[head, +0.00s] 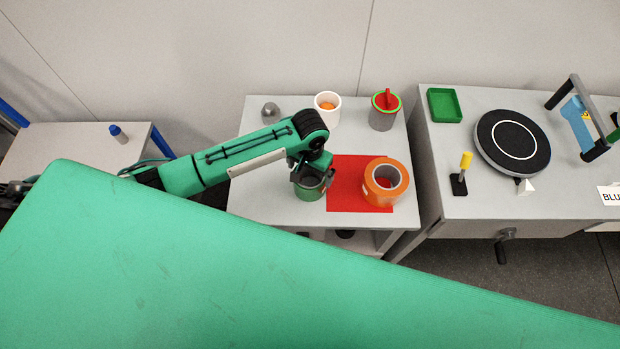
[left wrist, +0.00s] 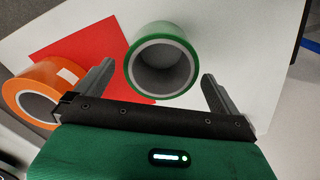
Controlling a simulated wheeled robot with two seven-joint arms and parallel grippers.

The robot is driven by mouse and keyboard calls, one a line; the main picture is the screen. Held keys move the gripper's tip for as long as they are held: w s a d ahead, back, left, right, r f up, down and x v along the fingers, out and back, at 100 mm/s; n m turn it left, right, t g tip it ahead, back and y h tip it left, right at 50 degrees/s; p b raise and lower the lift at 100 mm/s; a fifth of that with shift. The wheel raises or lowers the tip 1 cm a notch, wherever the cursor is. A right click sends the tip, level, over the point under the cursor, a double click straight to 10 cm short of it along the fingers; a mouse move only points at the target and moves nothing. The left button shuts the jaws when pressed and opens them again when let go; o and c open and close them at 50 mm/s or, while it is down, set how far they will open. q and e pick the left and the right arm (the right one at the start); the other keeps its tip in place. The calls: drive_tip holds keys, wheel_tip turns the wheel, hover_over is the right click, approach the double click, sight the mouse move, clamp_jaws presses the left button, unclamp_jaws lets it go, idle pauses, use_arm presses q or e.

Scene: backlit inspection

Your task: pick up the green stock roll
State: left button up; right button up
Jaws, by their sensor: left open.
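The green stock roll (head: 309,190) stands on the small grey table, under my left gripper (head: 313,174) in the head view. In the left wrist view the green roll (left wrist: 163,60) shows its round open end between and just beyond the two spread fingers of my left gripper (left wrist: 160,88). The jaws are open, with a gap on each side of the roll. The gripper hides part of the roll in the head view. My right gripper is in neither view.
An orange roll (head: 386,182) stands on a red mat (head: 345,172), close right of the green roll. A white cup (head: 327,108), a grey canister with red top (head: 383,118) and a small grey knob (head: 270,112) stand at the table's back. A second bench (head: 455,205) adjoins on the right.

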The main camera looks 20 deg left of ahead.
sight(308, 194)
use_arm(q)
drive_tip(key=shift+w+f+p, duration=0.15)
drive_tip(key=shift+f+p, duration=0.25)
drive_tip(key=shift+f, duration=0.45)
wheel_tip(308, 194, down, 3)
drive_tip(key=shift+w+f+p, duration=0.1)
drive_tip(key=shift+w+p, duration=0.05)
drive_tip(key=shift+p, duration=0.25)
drive_tip(key=shift+a+f, duration=0.1)
drive_tip(key=shift+f, duration=0.25)
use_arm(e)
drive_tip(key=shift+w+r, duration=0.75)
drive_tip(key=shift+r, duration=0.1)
use_arm(q)
drive_tip(key=c, duration=0.7)
drive_tip(key=shift+c, duration=1.1)
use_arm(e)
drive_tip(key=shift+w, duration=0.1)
use_arm(q)
drive_tip(key=shift+r, duration=0.1)
